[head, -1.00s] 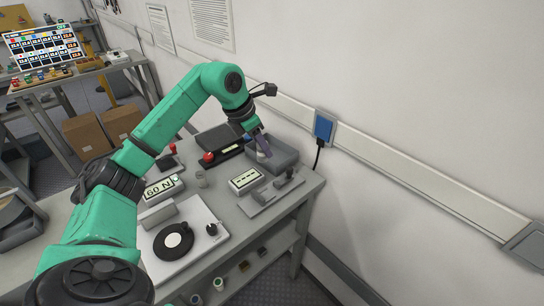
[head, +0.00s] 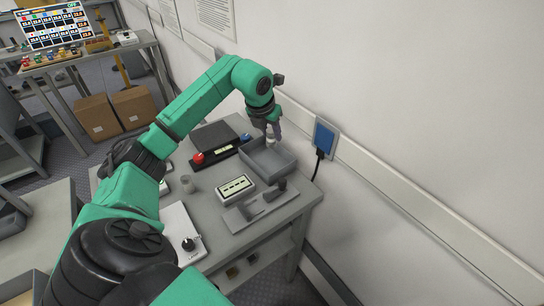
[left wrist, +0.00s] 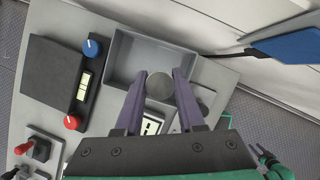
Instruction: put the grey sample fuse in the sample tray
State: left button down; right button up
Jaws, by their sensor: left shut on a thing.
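My left gripper (head: 271,137) is shut on the grey sample fuse (left wrist: 160,86). In the left wrist view the fuse shows as a round grey end between the two purple-grey fingertips (left wrist: 159,88). In the head view only a small pale part of the fuse (head: 270,142) shows below the fingers. The fuse is over the open grey sample tray (head: 293,163), near its back left side in the head view. The tray also shows in the left wrist view (left wrist: 118,58), and its visible floor looks empty. I cannot tell how high the fuse is above that floor.
A dark device with a red knob (head: 198,158) and a blue knob (left wrist: 92,48) stands beside the tray. A panel with a lit display (head: 236,187) and a grey fixture (head: 262,208) are in front. A blue wall box (head: 324,137) hangs close behind the tray.

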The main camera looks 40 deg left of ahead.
pick_arm(q)
jog(key=f, duration=0.3)
jog(key=f+p, duration=0.1)
jog(key=f, duration=0.5)
jog(key=shift+w+f+p, duration=0.35)
jog(key=shift+p, duration=0.05)
jog(key=shift+f, duration=0.6)
jog(key=c, duration=0.6)
grip_release()
jog(key=shift+o, duration=0.4)
jog(key=shift+r, duration=0.1)
pick_arm(e)
jog(key=shift+w+r, duration=0.9)
jog(key=shift+r, duration=0.1)
pick_arm(q)
jog(key=b+v, duration=0.2)
jog(key=v, duration=1)
jog(key=shift+b, duration=0.3)
pick_arm(e)
notch_tip(320, 180, down, 2)
jog(key=shift+f, duration=0.2)
